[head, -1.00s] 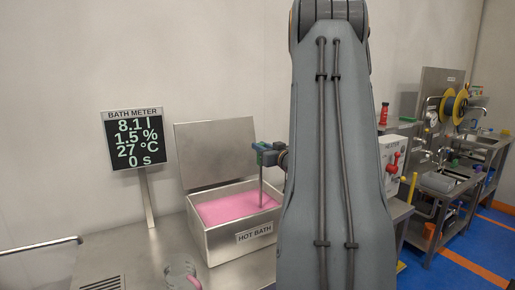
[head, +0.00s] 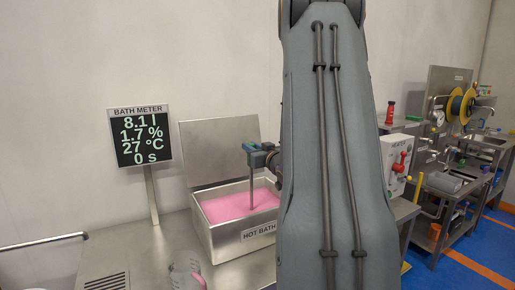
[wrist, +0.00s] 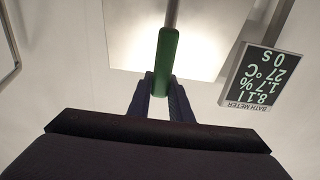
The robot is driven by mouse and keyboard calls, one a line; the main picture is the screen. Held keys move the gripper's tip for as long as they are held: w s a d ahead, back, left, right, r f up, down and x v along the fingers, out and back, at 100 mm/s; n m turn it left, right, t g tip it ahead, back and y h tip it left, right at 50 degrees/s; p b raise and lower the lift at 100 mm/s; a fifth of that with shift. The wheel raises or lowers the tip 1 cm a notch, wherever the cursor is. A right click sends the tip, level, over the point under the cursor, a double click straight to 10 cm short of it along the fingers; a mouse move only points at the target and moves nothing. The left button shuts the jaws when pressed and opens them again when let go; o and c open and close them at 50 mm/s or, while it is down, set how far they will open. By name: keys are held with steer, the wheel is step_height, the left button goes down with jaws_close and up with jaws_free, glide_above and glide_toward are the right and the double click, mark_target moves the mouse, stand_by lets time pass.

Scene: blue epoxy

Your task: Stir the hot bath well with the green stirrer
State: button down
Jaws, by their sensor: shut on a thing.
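The hot bath (head: 222,242) is an open metal box holding pink liquid (head: 224,207), with its lid (head: 218,150) raised behind it. My gripper (head: 262,156) is above the bath and shut on the green stirrer. The stirrer's grey shaft (head: 251,193) stands about upright, and its lower end is hidden in the liquid. In the wrist view the green handle (wrist: 166,60) sits between my two fingers (wrist: 162,92). The bath meter (head: 141,140) reads 8.1 l, 1.7 %, 27 °C and 0 s.
A clear vessel (head: 184,267) with something pink stands on the metal bench in front of the bath. My arm hides the area right of the bath. A panel with a red handle (head: 401,160) and a red bottle (head: 390,112) are farther right.

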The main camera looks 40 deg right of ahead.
steer(key=w+a+b, duration=0.1)
steer(key=w+a, duration=0.1)
steer(key=a, duration=0.8)
steer(key=shift+w+a+b, duration=0.25)
steer(key=shift+w+b, duration=0.05)
steer(key=shift+b, duration=0.05)
steer(key=s+d+p, duration=0.2)
steer(key=s+d, duration=0.2)
steer(key=d, duration=1.2)
steer(key=shift+d+p, duration=0.3)
stand_by(0.4)
steer(key=w+a+b, duration=0.2)
steer(key=w+a, duration=0.2)
steer(key=a, duration=1.2)
steer(key=shift+a, duration=0.3)
stand_by(0.5)
steer(key=shift+r, duration=0.1)
